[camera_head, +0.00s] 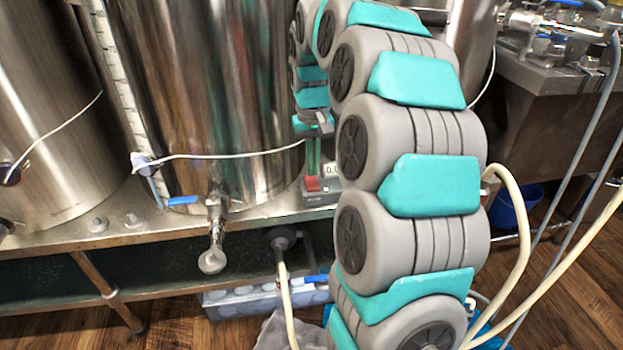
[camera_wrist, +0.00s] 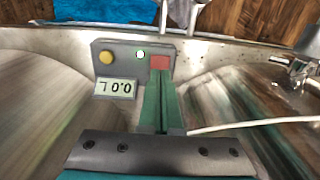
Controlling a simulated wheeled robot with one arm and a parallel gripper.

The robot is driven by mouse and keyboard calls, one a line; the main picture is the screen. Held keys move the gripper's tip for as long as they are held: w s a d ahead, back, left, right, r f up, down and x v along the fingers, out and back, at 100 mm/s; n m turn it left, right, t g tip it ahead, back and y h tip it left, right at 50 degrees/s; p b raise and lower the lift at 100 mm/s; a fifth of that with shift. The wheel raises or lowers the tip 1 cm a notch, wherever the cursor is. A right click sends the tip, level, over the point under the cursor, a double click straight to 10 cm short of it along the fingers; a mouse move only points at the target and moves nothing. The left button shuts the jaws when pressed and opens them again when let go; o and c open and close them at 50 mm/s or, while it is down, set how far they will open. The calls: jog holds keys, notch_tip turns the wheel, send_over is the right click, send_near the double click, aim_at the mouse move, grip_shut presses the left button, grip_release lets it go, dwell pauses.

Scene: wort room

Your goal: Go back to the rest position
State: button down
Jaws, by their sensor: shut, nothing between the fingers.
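My gripper (camera_wrist: 159,80) is shut and empty. Its two green fingers lie together in the wrist view and point at a grey control box (camera_wrist: 123,58). The fingertips overlap the lower edge of the red square button (camera_wrist: 160,62); I cannot tell whether they touch it. In the head view my arm curves up and over from the right, and the gripper (camera_head: 313,172) hangs down just above the red button (camera_head: 312,184). The arm hides much of the box there.
Tall steel tanks (camera_head: 200,90) stand close behind on a metal bench (camera_head: 130,222). A tap with a blue handle (camera_head: 183,201) juts forward. Hoses (camera_head: 518,230) run at the right.

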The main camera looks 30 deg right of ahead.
jog(key=shift+r+p, duration=0.3)
jog(key=shift+r, duration=0.9)
jog(key=s+a+f+n, duration=0.1)
jog(key=s+a, duration=0.4)
jog(key=s, duration=0.6)
jog(key=s+a+f+n+g, duration=0.1)
jog(key=s+a+f, duration=0.2)
jog(key=s, duration=0.8)
jog(key=s+a+f+n, duration=0.1)
jog(key=s+a+f, duration=0.1)
jog(key=s+a, duration=0.5)
jog(key=s, duration=0.4)
jog(key=shift+f+g, duration=0.3)
jog(key=shift+g, duration=0.1)
